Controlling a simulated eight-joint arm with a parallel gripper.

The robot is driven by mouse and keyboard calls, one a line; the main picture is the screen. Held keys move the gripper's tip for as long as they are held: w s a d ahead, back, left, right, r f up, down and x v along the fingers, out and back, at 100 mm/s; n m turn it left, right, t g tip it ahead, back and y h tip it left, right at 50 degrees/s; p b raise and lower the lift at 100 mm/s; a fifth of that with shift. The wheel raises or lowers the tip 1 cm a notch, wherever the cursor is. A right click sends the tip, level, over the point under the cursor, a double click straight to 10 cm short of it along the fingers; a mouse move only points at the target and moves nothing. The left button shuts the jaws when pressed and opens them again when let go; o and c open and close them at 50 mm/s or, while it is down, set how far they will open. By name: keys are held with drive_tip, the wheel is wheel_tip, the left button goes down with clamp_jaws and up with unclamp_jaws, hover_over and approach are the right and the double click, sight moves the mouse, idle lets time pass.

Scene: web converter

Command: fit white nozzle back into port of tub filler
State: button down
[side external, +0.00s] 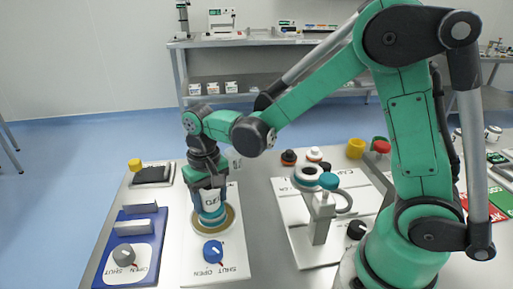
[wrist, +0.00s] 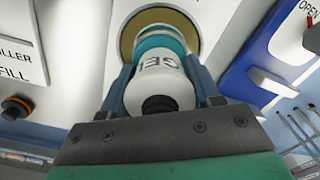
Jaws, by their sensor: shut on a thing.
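My gripper (side external: 208,190) is shut on a white rounded piece (wrist: 158,82) with teal bands, a black end and letters that look like "GE". I cannot tell for sure whether this piece is the nozzle. Its teal end stands over a brass-coloured round seat (wrist: 127,41) on a white panel; I cannot tell whether it is seated. The seat also shows in the side view (side external: 233,220). The filler panel (wrist: 18,62), lettered "LLER" and "FILL", lies left in the wrist view.
A blue knob (side external: 213,250) marked OPEN and SHUT sits in front of the seat. A blue panel (side external: 128,228) with a grey knob (side external: 124,255) lies to the left. Several coloured knobs, including a yellow one (side external: 355,148), stand behind the stand.

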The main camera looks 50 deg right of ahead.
drive_tip(key=shift+r, duration=4.15)
drive_tip(key=s+d+r+m, duration=0.3)
drive_tip(key=s+d+r, duration=0.1)
drive_tip(key=s+d, duration=0.3)
drive_tip(key=s+d+r+m, duration=0.3)
drive_tip(key=s+d+r, duration=0.1)
drive_tip(key=s+d, duration=0.2)
drive_tip(key=shift+s+d+r, duration=0.4)
drive_tip(key=shift+f, duration=2.85)
drive_tip(key=shift+f, duration=1.85)
